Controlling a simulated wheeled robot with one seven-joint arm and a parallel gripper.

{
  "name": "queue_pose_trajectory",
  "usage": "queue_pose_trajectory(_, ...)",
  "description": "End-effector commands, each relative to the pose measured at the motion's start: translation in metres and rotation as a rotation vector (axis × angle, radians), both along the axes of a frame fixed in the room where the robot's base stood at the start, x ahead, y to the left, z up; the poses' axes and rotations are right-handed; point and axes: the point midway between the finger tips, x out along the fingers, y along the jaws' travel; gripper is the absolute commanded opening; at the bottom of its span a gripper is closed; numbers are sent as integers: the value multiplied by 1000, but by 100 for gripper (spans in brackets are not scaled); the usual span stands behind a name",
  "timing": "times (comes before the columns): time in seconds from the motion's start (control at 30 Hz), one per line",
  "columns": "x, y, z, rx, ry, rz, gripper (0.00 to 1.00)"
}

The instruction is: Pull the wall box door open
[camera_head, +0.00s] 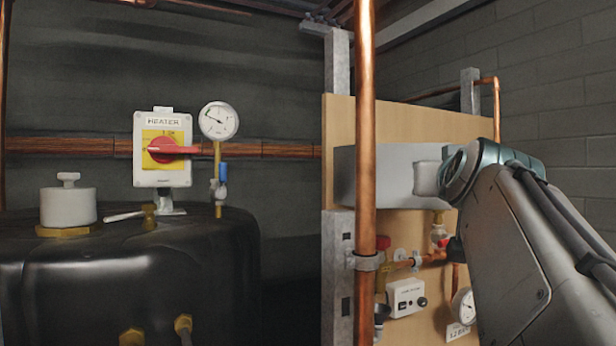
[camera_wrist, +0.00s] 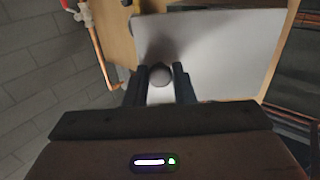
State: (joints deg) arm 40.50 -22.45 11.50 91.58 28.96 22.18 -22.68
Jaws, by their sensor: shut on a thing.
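The grey wall box (camera_head: 395,165) is mounted on a wooden board, partly behind a copper pipe in the head view. In the wrist view its pale, flat door (camera_wrist: 225,50) fills the upper right. A round grey knob (camera_wrist: 160,74) stands out from the door near its left side. My gripper (camera_wrist: 161,80) has its two dark fingers on either side of this knob, shut on it. I see no clear gap at the door's edge, and part of the door is hidden behind my gripper. My arm covers the box's right end in the head view.
A vertical copper pipe (camera_head: 365,120) stands in front of the board (camera_head: 342,120). Below the box are a small white control unit (camera_head: 406,298), valves and a gauge (camera_head: 463,305). A black tank (camera_head: 130,270) with a heater switch (camera_head: 162,150) stands at left.

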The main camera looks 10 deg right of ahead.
Motion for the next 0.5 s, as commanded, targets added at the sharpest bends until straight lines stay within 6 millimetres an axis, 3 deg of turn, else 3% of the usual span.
queue_pose_trajectory(0.07, 0, 0, 1, -1, -2, 0, 0)
queue_pose_trajectory(0.1, 0, 0, 1, -1, -2, 0, 31)
queue_pose_trajectory(0.17, 0, 0, 1, -1, -2, 1, 44)
queue_pose_trajectory(0.5, 0, 0, 2, 0, -1, 1, 44)
